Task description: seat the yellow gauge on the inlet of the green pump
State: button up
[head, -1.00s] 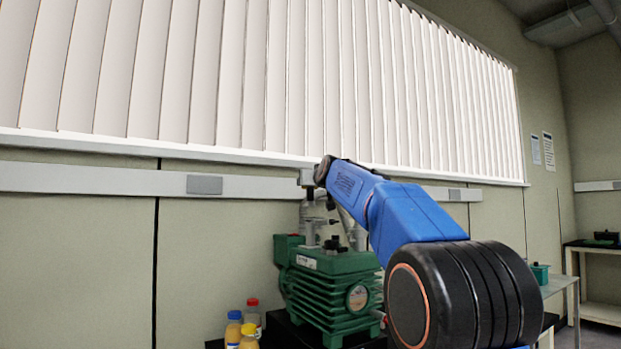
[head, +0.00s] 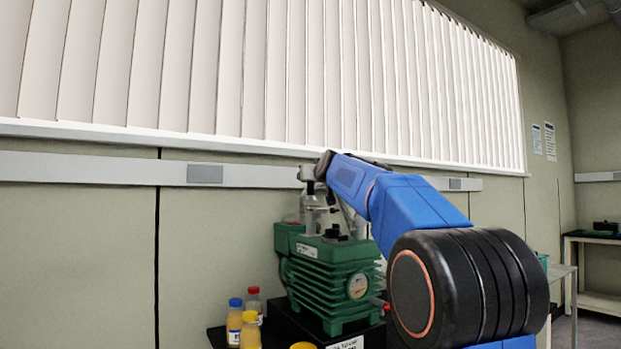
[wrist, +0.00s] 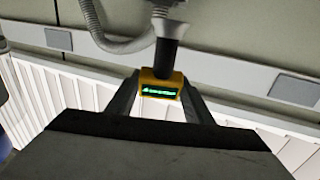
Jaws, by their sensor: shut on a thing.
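The green pump (head: 335,280) stands upright on a dark block, left of my blue arm in the head view. Grey fittings (head: 311,215) rise from its top. My gripper (wrist: 160,97) is shut on the yellow gauge (wrist: 149,78), holding it by its sides in the wrist view. The gauge has a lit green display, and a black stem (wrist: 168,52) runs from it to a grey pipe (wrist: 165,18). I cannot tell whether stem and pipe are joined or only line up. In the head view the gauge and fingertips cannot be made out above the pump.
Bottles with blue and red caps (head: 250,330) stand left of the pump. A yellow round thing (head: 303,346) is cut off at the bottom edge. A corrugated grey hose (wrist: 110,35) hangs near the gauge. A wall with a rail (head: 100,168) is behind.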

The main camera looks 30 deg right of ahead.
jog(key=shift+s, duration=0.1)
jog(key=shift+f, duration=1.4)
dwell(2.0)
jog(key=o, duration=1.2)
jog(key=shift+r, duration=0.15)
jog(key=shift+r, duration=2.8)
jog(key=shift+a, duration=0.1)
